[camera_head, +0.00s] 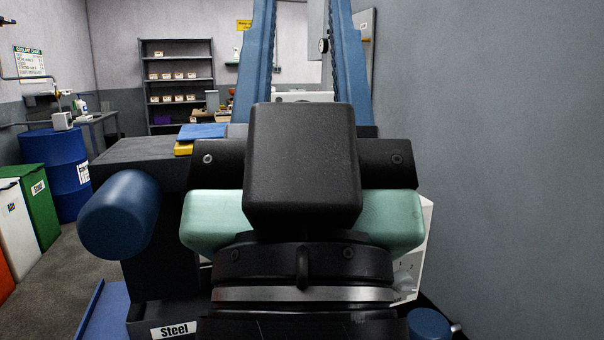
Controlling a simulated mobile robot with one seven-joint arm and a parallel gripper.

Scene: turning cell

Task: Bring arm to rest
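The end of my arm fills the middle of the view, seen close up: a black block, a pale green part behind it and a dark ring with a silver band below. My gripper (303,210) seems to be here, but I cannot make out its fingertips. Whether it is open or shut, or holds anything, is hidden.
A plain grey wall (500,170) stands close on the right. Back left are a blue drum (52,160), a green bin (38,205) and a white bin (14,228). A shelf (178,85) with small boxes stands at the back. Open floor (65,268) shows at left.

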